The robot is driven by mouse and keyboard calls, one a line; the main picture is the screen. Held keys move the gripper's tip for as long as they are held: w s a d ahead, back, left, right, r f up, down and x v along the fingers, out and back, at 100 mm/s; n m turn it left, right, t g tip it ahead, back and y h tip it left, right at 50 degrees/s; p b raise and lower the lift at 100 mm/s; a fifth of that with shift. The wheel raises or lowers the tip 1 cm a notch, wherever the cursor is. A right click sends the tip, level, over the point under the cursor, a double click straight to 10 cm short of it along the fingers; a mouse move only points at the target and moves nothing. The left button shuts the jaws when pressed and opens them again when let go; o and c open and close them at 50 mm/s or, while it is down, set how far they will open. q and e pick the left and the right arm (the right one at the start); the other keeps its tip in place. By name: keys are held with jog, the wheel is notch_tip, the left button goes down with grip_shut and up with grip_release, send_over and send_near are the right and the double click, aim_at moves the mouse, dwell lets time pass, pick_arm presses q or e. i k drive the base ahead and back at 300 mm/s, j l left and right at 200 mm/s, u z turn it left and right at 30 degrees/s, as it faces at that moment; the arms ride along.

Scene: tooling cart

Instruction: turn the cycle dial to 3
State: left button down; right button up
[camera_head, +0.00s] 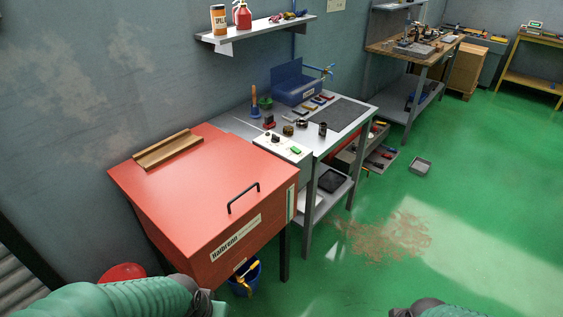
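The red cabinet (200,195) stands at the left with its sloped lid closed and a black handle on it. A narrow pale panel (284,147) sits along its back right side. On this panel is a small dark knob (275,138), which may be the cycle dial, and a green part (295,150) near it. The dial's marks and pointer are too small to read. My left arm comes in at the bottom left and my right arm barely shows at the bottom. Neither arm's fingertips show, and both arms are well short of the panel.
A wooden strip (168,150) lies on the cabinet lid. The grey bench (235,125) behind holds a blue box (294,88) and several small parts. A blue bucket (243,283) stands below the cabinet. Open green floor (480,210) lies to the right.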

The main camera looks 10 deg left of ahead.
aim_at(276, 138)
jog(key=i+u, duration=0.15)
jog(key=u, duration=0.65)
jog(key=i+l+u, duration=0.3)
jog(key=l, duration=0.25)
jog(key=i+l+u, duration=0.15)
jog(key=l, duration=0.2)
jog(key=i+l+u, duration=0.15)
jog(key=l, duration=0.15)
jog(key=i+l+u, duration=0.2)
jog(key=l, duration=0.15)
jog(key=k, duration=0.1)
